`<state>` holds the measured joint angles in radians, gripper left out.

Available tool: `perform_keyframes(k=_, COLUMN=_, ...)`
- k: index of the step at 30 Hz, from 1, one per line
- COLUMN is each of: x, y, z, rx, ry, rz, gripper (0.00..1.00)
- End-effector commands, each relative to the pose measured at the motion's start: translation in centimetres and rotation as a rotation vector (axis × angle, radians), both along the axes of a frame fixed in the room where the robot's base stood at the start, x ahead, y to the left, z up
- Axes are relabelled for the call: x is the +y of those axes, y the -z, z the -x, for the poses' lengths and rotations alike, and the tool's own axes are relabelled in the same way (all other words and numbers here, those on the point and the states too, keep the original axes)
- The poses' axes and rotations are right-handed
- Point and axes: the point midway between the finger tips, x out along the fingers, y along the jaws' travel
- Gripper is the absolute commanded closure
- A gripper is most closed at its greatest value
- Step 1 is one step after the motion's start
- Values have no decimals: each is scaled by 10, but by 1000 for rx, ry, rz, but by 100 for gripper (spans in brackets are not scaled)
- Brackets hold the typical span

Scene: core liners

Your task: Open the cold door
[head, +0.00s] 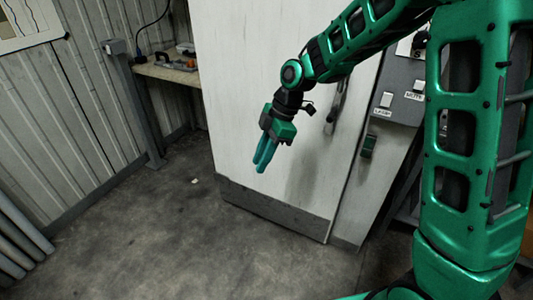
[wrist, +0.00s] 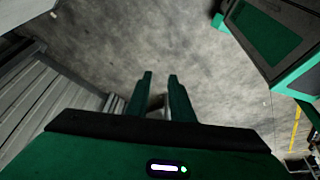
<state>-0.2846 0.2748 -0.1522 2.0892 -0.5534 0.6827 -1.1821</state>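The cold door is a tall white panel (head: 235,90) with a dark grey kick strip along its bottom, in the middle of the head view. It looks shut, with a thin dark seam along its right edge. A dark upright handle (head: 337,106) is near that edge, partly hidden by my arm. My gripper (head: 262,165) hangs in front of the panel, left of the handle and apart from it, fingers pointing down. In the wrist view, the two fingers (wrist: 160,76) have a gap between them, with nothing held. Neither door nor handle is clear in that view.
A grey control panel (head: 398,90) with labelled switches is right of the door. A workbench (head: 168,70) with small items stands at the left, by a corrugated wall (head: 85,110). Grey pipes (head: 18,240) lie at lower left. The concrete floor (head: 180,235) before the door is clear.

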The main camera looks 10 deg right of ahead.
Motion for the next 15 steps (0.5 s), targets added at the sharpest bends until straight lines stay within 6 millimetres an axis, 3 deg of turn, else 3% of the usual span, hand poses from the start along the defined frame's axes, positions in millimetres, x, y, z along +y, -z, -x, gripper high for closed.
perform_keyframes(k=2, x=0, y=-2, z=-1, rx=0, ry=0, rz=0, gripper=61)
perform_keyframes(k=5, x=-4, y=-3, z=0, rx=1, ry=14, rz=4, gripper=61)
perform_keyframes(k=8, x=-23, y=-10, z=3, rx=14, ry=93, rz=26, gripper=61)
perform_keyframes(k=11, x=-62, y=-22, z=12, rx=41, ry=265, rz=69, gripper=61)
perform_keyframes(k=15, x=-133, y=-42, z=40, rx=100, ry=608, rz=142, gripper=61)
